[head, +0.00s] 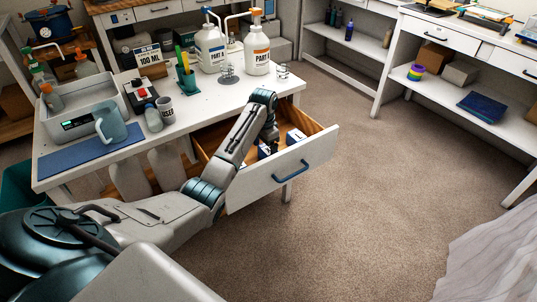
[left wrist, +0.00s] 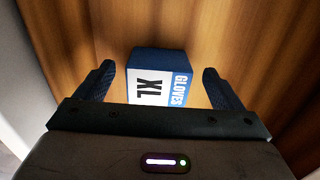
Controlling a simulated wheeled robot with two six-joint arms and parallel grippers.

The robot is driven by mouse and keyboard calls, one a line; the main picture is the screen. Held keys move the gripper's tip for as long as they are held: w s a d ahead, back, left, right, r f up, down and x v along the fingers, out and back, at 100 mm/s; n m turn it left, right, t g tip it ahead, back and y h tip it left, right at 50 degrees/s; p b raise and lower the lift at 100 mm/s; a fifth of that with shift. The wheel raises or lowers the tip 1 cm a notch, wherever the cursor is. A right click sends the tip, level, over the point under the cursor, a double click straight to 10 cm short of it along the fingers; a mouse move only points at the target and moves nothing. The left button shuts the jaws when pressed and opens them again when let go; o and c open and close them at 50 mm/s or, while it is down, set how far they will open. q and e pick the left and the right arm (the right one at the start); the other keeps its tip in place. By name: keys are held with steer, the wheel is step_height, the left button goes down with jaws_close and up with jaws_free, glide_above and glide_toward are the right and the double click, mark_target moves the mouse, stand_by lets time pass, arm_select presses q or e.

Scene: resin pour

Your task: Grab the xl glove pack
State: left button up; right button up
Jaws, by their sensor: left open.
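The XL glove pack (left wrist: 160,62) is a blue and white box marked "XL" and "GLOVES" in the left wrist view. It lies on the wooden floor of the open drawer (head: 272,182). My left gripper (left wrist: 158,74) is open, with one finger to each side of the pack and a gap on both sides. In the head view my left gripper (head: 268,146) points down into the drawer, and the arm hides part of the inside. My right gripper is not in view.
Another blue and white box (head: 295,136) sits in the drawer, right of my gripper. The white table (head: 190,118) above holds jugs, a pitcher (head: 110,126) and cups. The drawer front and handle (head: 291,172) stick out over the carpet.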

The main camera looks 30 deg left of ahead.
mark_target(265, 149)
arm_select(q)
step_height(265, 149, down, 4)
steer(key=shift+w+d+r, duration=0.1)
steer(key=shift+r, duration=0.1)
steer(key=c, duration=1.1)
steer(key=shift+o, duration=0.2)
steer(key=shift+r, duration=0.1)
